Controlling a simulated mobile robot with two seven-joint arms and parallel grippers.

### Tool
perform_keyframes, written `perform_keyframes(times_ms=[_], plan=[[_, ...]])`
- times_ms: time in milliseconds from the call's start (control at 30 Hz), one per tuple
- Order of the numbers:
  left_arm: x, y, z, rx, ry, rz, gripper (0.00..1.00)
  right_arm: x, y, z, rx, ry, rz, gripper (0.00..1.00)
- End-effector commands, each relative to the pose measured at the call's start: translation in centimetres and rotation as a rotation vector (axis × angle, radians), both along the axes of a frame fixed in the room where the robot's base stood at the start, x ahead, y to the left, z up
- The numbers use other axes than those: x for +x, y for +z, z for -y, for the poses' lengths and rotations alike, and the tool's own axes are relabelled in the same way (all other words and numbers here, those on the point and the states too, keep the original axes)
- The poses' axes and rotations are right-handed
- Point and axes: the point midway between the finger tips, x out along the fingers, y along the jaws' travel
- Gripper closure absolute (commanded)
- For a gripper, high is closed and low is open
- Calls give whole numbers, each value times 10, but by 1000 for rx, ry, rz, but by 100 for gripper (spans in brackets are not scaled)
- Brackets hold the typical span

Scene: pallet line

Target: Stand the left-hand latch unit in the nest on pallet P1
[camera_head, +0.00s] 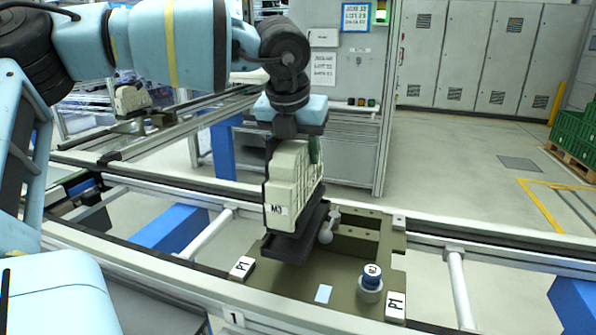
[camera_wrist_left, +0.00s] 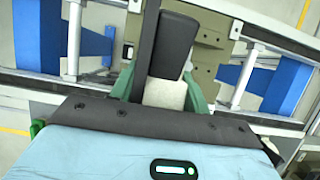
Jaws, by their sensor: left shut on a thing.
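The latch unit (camera_head: 290,190), a cream ribbed block with a black edge and a small label, hangs upright or slightly tilted over pallet P1. My left gripper (camera_head: 295,145) is shut on its upper part. In the left wrist view the green fingers (camera_wrist_left: 160,92) are on either side of its cream end (camera_wrist_left: 165,94). A dark block (camera_head: 290,245) shows directly under the unit; I cannot tell whether it is the unit's foot or the nest. Pallet P1 (camera_head: 345,265) is an olive plate with P1 labels. The unit hides part of it. My right gripper is not in view.
A blue-capped post (camera_head: 371,277) stands on the pallet's right side, and a grey lever (camera_head: 329,228) is close beside the unit. Conveyor rails run before and behind. Another cream unit (camera_head: 132,99) is at the back left.

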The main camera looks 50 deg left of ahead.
Motion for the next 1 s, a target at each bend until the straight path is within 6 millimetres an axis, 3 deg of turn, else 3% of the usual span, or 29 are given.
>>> perform_keyframes(times_ms=[200,500,867,900,1000], plan=[[0,-4,0,-1,1,2,100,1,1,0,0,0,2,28],[0,-37,0,-2,-1,1,100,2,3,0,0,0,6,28],[0,-42,0,0,0,1,100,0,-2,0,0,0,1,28],[0,-42,0,0,0,-1,50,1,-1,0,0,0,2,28],[0,-41,0,0,0,0,37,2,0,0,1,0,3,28]])
